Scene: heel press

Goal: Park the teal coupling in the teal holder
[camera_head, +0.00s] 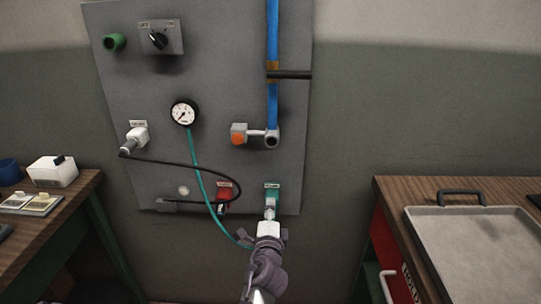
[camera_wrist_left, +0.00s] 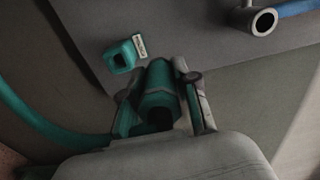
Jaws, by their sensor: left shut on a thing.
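My left gripper (camera_head: 269,212) is in front of the lower right part of the grey wall panel. It is shut on the teal coupling (camera_wrist_left: 158,88), which sits between its two fingers in the left wrist view. The teal holder (camera_head: 272,188) is on the panel, just above the gripper in the head view. In the left wrist view the holder (camera_wrist_left: 122,57) is a small open teal socket beside a white label, up and left of the coupling. A gap shows between them there. In the head view the fingers mostly hide the coupling. My right gripper is not in view.
A teal hose (camera_head: 203,187) runs from the gauge (camera_head: 184,113) down towards my left gripper. A red holder (camera_head: 224,191) with a black hose (camera_head: 190,164) nearby is left of it. A blue pipe (camera_head: 272,95) and orange-ended valve handle (camera_head: 239,133) are above. A tray (camera_head: 470,213) lies right.

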